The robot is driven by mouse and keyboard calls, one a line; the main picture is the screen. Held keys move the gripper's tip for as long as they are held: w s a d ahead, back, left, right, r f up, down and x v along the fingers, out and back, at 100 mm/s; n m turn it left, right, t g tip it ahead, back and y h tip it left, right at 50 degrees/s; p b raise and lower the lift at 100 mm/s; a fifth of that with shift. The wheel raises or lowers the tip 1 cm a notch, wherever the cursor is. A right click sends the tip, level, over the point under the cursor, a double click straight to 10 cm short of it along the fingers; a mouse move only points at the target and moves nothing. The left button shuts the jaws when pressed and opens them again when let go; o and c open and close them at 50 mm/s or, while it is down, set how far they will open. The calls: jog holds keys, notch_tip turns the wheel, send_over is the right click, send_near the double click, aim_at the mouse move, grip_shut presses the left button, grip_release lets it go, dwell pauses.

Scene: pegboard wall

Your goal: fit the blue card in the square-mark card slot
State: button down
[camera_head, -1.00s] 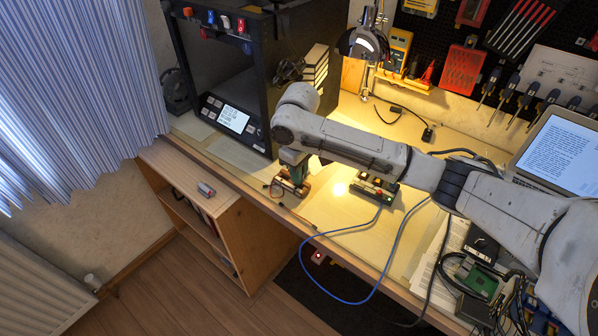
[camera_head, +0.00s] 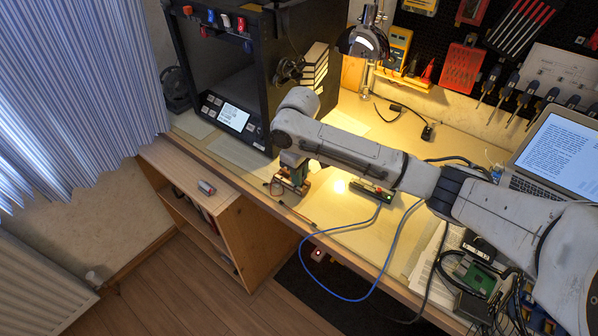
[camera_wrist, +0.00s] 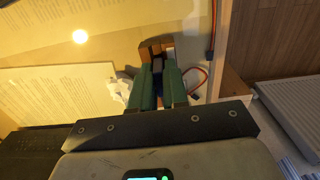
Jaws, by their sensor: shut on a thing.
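My gripper (camera_head: 293,176) is low over the front part of the bench, left of the lit spot. In the wrist view its green fingers (camera_wrist: 158,88) are shut on a narrow dark-blue thing, which I take to be the blue card (camera_wrist: 158,74). Most of the card is hidden between the fingers. A small brown block (camera_wrist: 168,52) shows just beyond the fingertips. I cannot tell whether the card touches it. The square mark and its slot cannot be made out in either view.
A button box (camera_head: 372,192) with red and green lights and a blue cable (camera_head: 352,300) sits right of my gripper, partly behind my arm. A black cabinet (camera_head: 262,70) stands behind left. Thin wires lie by the bench's front edge. Paper (camera_wrist: 62,95) lies left in the wrist view.

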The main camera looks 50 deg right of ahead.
jog(key=c, duration=1.1)
grip_release()
jog(key=shift+o, duration=0.2)
notch_tip(320, 180, up, 11)
jog(key=shift+f+p, duration=0.1)
jog(key=shift+p, duration=0.2)
